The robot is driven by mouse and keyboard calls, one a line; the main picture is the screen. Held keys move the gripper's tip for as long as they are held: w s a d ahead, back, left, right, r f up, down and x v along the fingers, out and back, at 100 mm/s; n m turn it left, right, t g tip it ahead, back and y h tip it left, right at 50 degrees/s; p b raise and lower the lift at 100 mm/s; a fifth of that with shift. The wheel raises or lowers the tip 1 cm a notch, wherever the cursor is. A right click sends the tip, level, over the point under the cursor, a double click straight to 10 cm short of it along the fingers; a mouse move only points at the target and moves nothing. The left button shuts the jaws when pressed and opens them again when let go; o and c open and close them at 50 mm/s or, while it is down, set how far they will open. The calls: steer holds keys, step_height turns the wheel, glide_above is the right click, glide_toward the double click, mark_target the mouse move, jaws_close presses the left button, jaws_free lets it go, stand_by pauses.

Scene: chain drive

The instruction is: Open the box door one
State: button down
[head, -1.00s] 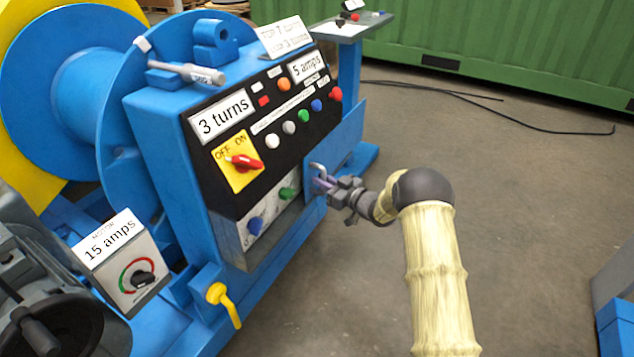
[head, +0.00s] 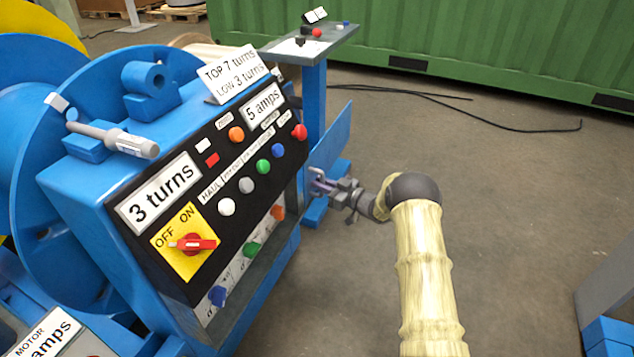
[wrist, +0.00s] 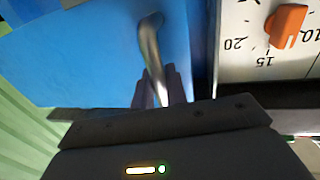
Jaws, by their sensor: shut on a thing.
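The box door (head: 337,132) is a blue panel on the right side of the blue control box (head: 100,195). It stands swung out from the box front, and the row of knobs behind it shows, including an orange knob (head: 278,212). In the wrist view the door (wrist: 80,55) fills the upper left, with a curved metal handle (wrist: 149,45) on it. My gripper (head: 318,182) is at the handle. In the wrist view its dark fingers (wrist: 162,88) are closed around the handle's lower part.
A dial plate with an orange knob (wrist: 285,25) is close to my gripper on the right. A blue post with a small tray (head: 312,45) stands behind the door. Open floor (head: 510,200) lies to the right, with a blue-grey block (head: 608,310) at the right edge.

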steer(key=shift+w+d+f, duration=0.1)
steer(key=shift+w, duration=0.2)
steer(key=c, duration=1.5)
jaws_free()
steer(key=shift+d, duration=0.15)
steer(key=p+v, duration=0.5)
steer(key=v, duration=1.2)
steer(key=shift+s, duration=0.15)
steer(key=shift+d, duration=0.1)
